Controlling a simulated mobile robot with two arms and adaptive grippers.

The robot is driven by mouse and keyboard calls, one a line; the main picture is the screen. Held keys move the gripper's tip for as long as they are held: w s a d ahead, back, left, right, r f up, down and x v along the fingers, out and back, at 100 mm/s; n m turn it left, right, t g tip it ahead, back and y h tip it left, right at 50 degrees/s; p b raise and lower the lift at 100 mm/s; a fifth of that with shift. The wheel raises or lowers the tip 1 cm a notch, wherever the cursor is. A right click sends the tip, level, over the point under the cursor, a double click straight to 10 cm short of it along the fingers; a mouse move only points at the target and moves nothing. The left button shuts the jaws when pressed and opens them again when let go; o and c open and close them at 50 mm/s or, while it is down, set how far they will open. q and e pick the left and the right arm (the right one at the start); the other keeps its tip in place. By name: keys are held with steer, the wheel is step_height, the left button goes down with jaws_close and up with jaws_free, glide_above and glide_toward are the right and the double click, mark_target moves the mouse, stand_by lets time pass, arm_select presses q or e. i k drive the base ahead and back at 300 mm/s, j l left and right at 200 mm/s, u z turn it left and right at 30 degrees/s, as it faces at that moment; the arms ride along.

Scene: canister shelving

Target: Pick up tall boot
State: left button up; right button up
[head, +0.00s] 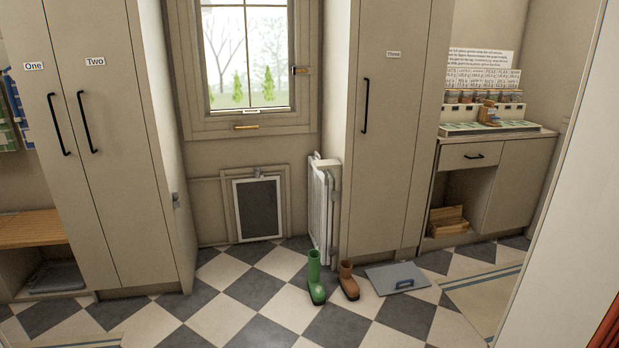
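A tall green boot (315,278) stands upright on the checkered floor in front of the cabinet labelled Three. A shorter brown boot (348,281) stands just to its right, also upright. Neither of my grippers shows in the head view.
A folded white gate (323,206) stands behind the boots against the cabinet (386,140). A wooden bench (30,229) is at the left. The floor left of the green boot is clear.

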mark_target(316, 292)
steer(key=i+l, duration=0.1)
steer(key=i, duration=3.35)
steer(key=j+u, duration=0.05)
steer(key=j, duration=0.05)
